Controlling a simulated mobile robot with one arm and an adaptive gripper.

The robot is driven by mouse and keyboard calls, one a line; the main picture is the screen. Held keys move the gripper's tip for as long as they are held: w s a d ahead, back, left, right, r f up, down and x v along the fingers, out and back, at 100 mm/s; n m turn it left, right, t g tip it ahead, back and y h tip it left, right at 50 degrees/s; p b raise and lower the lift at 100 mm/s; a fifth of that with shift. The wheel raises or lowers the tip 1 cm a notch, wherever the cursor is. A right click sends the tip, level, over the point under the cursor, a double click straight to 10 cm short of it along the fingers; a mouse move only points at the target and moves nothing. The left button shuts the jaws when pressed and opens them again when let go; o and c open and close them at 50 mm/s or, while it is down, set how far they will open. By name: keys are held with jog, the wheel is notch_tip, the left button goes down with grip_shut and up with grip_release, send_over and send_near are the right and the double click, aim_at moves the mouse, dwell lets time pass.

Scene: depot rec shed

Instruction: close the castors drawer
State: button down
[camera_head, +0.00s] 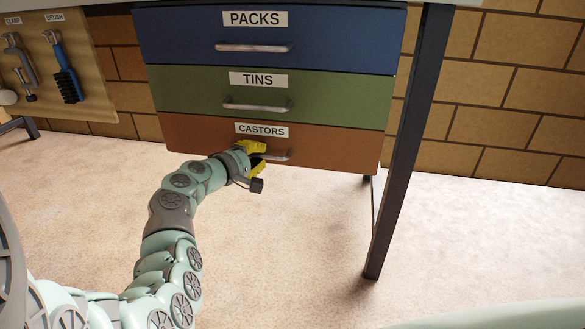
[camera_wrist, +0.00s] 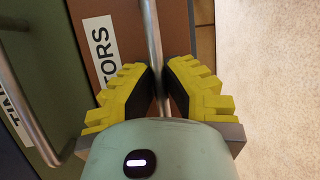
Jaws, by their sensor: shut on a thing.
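The castors drawer (camera_head: 330,151) is the orange-brown bottom drawer of the cabinet, with a white CASTORS label (camera_head: 262,130). In the head view its front looks about in line with the drawers above. Its metal bar handle (camera_head: 281,155) is partly hidden by my gripper (camera_head: 259,159). In the wrist view the handle (camera_wrist: 153,40) runs between the yellow fingers of my gripper (camera_wrist: 163,88), which are shut on it. The orange-brown drawer front (camera_wrist: 120,15) lies behind the handle there.
Above are the green TINS drawer (camera_head: 340,102) and the blue PACKS drawer (camera_head: 350,40), each with a bar handle. A dark table leg (camera_head: 408,140) stands to the right. A pegboard (camera_head: 85,70) with a clamp and brush hangs at left. The floor in front is clear.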

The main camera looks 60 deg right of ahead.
jog(key=c, duration=1)
grip_release()
jog(key=shift+w+d, duration=0.1)
jog(key=a, duration=0.4)
jog(key=a+r, duration=0.1)
jog(key=a, duration=0.3)
jog(key=a+r, duration=0.1)
jog(key=a, duration=0.3)
jog(key=shift+r, duration=0.15)
jog(key=shift+w, duration=0.1)
